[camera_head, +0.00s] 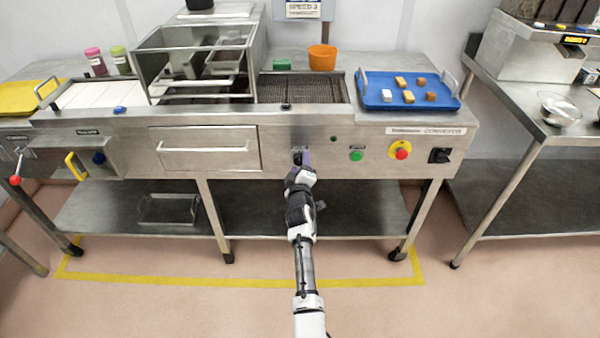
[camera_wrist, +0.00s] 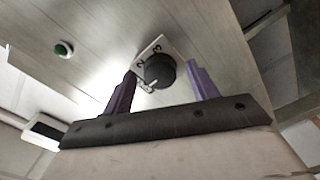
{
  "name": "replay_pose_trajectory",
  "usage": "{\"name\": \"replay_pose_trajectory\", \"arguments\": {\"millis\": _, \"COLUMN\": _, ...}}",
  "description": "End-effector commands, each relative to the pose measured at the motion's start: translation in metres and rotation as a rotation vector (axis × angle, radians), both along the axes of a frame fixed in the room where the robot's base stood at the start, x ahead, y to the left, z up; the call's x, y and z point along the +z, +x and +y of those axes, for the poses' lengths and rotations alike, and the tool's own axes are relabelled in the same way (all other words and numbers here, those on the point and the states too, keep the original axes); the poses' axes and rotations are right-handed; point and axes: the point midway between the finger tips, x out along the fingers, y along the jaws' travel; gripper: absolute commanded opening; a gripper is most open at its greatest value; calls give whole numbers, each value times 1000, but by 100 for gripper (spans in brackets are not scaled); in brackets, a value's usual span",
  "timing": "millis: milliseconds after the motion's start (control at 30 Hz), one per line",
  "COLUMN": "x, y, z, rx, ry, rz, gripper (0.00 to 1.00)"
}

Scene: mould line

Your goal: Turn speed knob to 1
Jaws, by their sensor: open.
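The speed knob (camera_wrist: 160,71) is a round black dial with a pale pointer mark, on a white scale plate (camera_wrist: 150,50) on the steel machine front. In the wrist view the digits 2 and 3 show on the plate; the rest of the scale is partly hidden or too small to read. My gripper (camera_wrist: 162,82) is open, with one purple finger on each side of the knob and gaps on both sides. I cannot tell how far the fingertips are from the panel. In the head view my gripper (camera_head: 301,160) is at the machine front and largely covers the knob.
A green button (camera_head: 356,155), a red-and-yellow emergency stop (camera_head: 401,150) and a black switch (camera_head: 440,155) are to the right. A drawer with a handle (camera_head: 203,149) is to the left. A blue tray (camera_head: 372,103) with several small blocks sits above. The floor in front is clear.

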Motion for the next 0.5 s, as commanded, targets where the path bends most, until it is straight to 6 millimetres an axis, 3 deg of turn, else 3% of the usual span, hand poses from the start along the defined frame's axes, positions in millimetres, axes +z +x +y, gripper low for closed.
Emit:
{"name": "replay_pose_trajectory", "arguments": {"millis": 167, "x": 0, "y": -18, "z": -2, "rx": -3, "ry": 2, "rz": 2, "gripper": 58}}
{"name": "replay_pose_trajectory", "arguments": {"millis": 500, "x": 3, "y": -77, "z": -2, "rx": -4, "ry": 3, "rz": 5, "gripper": 58}}
